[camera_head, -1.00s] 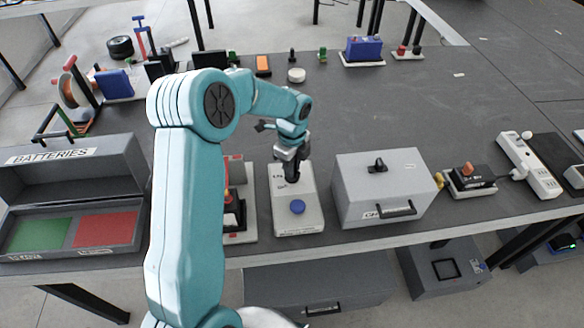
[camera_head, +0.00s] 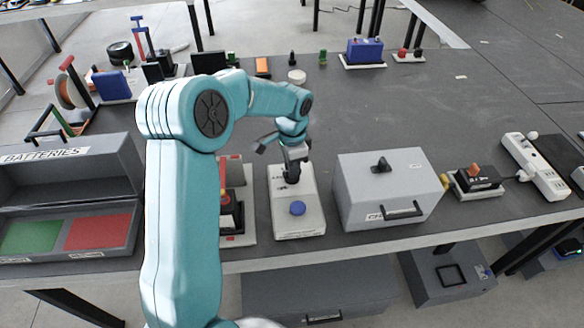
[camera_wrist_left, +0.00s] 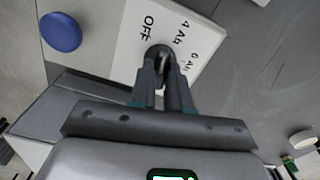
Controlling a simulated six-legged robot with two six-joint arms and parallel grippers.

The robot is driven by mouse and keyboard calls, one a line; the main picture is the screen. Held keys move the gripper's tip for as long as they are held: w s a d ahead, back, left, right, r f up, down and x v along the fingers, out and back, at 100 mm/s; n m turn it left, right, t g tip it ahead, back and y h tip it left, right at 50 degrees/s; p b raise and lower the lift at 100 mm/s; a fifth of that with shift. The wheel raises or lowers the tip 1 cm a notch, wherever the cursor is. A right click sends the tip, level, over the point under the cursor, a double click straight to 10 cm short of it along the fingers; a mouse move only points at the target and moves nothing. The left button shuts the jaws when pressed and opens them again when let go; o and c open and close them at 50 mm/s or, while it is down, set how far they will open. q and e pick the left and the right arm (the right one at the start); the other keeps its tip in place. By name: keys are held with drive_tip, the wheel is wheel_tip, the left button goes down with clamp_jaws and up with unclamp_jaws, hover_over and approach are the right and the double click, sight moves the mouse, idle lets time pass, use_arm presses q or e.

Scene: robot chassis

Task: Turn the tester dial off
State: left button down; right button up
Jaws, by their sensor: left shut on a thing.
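The tester (camera_head: 310,220) is a pale box with a blue button (camera_head: 298,208) near its front edge, on the table right of my left arm. In the left wrist view its white face (camera_wrist_left: 122,40) carries the labels OFF, 4 Ah and 6 Ah, and the blue button (camera_wrist_left: 61,32) shows at the upper left. My left gripper (camera_head: 292,178) points down at the tester's rear part. Its fingers (camera_wrist_left: 163,72) are shut on the dark round dial (camera_wrist_left: 158,52), beside the labels. The fingers partly cover the dial, so its exact setting is unclear. My right gripper is not in view.
A grey lidded box (camera_head: 388,190) stands close right of the tester. A red and black device (camera_head: 232,212) stands close left, partly behind my arm. The open batteries case (camera_head: 70,195) is at the far left. The table behind the grey box is clear.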

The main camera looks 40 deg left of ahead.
use_arm(q)
drive_tip(key=n, duration=0.3)
drive_tip(key=shift+f+n+b, duration=0.15)
drive_tip(key=shift+n+b, duration=0.15)
drive_tip(key=shift+b, duration=0.1)
drive_tip(key=shift+n+b, duration=0.35)
drive_tip(key=shift+n, duration=1.15)
drive_tip(key=c, duration=1.1)
unclamp_jaws()
